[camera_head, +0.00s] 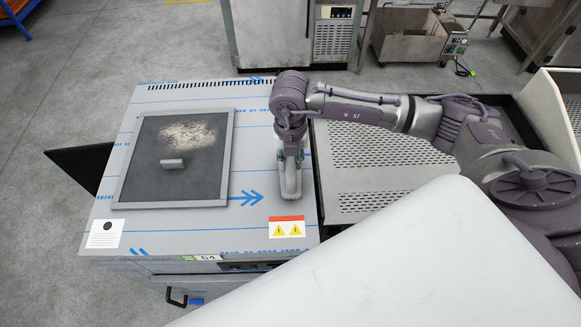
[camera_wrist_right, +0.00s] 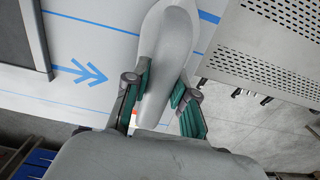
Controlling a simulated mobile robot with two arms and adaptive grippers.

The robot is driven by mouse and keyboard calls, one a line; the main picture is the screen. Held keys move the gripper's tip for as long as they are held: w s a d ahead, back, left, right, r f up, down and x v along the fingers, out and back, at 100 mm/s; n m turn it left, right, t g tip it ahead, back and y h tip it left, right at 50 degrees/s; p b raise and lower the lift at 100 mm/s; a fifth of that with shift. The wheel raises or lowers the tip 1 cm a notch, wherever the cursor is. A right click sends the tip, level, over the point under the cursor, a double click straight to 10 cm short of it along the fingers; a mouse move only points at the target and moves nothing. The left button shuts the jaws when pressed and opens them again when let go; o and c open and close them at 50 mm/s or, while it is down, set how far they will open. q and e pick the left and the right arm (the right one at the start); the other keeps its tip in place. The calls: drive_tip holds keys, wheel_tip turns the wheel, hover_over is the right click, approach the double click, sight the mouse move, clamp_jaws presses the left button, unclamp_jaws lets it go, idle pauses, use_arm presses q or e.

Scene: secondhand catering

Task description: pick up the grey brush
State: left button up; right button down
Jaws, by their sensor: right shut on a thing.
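The grey brush (camera_head: 289,184) is a long, smooth, pale grey shape at the right side of the blue-marked steel top. My right gripper (camera_head: 291,157) reaches down over it and is shut on it. In the right wrist view the brush (camera_wrist_right: 166,50) runs between the two green-padded fingers of the right gripper (camera_wrist_right: 158,95), and its wider part lies toward the top of the picture. No bristles can be made out. I cannot tell whether the brush still touches the steel top. My left gripper is not in view.
A dark framed panel (camera_head: 142,178) with pale powder (camera_head: 188,136) and a small grey block (camera_head: 173,163) lies left of the brush on the steel top (camera_head: 262,100). A perforated metal surface (camera_head: 370,165) adjoins on the right. Bare steel lies between panel and brush.

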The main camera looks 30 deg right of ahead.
drive_tip(key=shift+r, duration=0.2)
drive_tip(key=shift+r, duration=0.25)
drive_tip(key=r, duration=0.1)
drive_tip(key=r+b, duration=0.2)
drive_tip(key=shift+s+a+r, duration=0.3)
drive_tip(key=shift+s+a, duration=0.05)
drive_tip(key=s+a+r+b, duration=0.2)
drive_tip(key=s+a+r, duration=0.4)
drive_tip(key=s, duration=0.2)
drive_tip(key=shift+s+a+r, duration=0.2)
drive_tip(key=shift+s+r, duration=0.05)
drive_tip(key=shift+r, duration=0.05)
